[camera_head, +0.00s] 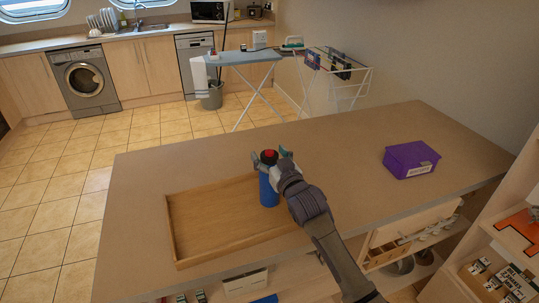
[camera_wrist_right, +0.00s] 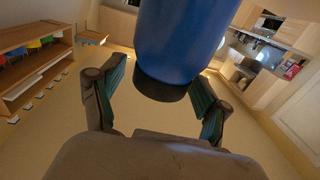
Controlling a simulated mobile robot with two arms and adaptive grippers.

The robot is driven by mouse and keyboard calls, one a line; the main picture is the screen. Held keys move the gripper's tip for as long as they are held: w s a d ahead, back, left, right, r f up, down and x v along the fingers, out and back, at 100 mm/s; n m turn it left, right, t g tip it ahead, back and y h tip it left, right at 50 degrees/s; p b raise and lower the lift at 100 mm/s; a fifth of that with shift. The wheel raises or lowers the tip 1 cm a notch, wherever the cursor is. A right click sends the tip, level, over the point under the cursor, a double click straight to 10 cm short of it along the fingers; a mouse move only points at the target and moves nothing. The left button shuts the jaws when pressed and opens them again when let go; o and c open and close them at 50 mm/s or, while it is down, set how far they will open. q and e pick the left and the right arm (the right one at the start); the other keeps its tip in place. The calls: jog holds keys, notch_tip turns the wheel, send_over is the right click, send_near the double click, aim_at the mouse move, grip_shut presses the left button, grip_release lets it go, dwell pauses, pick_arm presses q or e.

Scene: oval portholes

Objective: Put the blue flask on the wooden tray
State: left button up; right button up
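The blue flask (camera_head: 269,190) is upright, with a dark and red top, at the right end of the wooden tray (camera_head: 220,250). The flask hides part of the tray's right side. I cannot tell whether its base touches the tray. My right gripper (camera_head: 271,156) is at the flask's upper part, a finger on each side, and looks shut on it. In the right wrist view, the flask (camera_wrist_right: 180,42) fills the top middle between the teal-padded fingers, its dark end toward the palm; the fingertips are partly hidden. My left gripper is not in view.
A purple box (camera_head: 411,159) stands on the right of the tabletop (camera_head: 340,135). The tabletop behind the tray is clear. An open drawer (camera_head: 415,225) is below the front edge. An ironing board (camera_head: 245,57) and drying rack (camera_head: 337,75) stand beyond.

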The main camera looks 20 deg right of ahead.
jog(key=shift+r, duration=0.25)
jog(key=s+d+b, duration=0.1)
jog(key=s, duration=1.1)
jog(key=shift+b, duration=0.4)
jog(key=shift+d+f, duration=0.1)
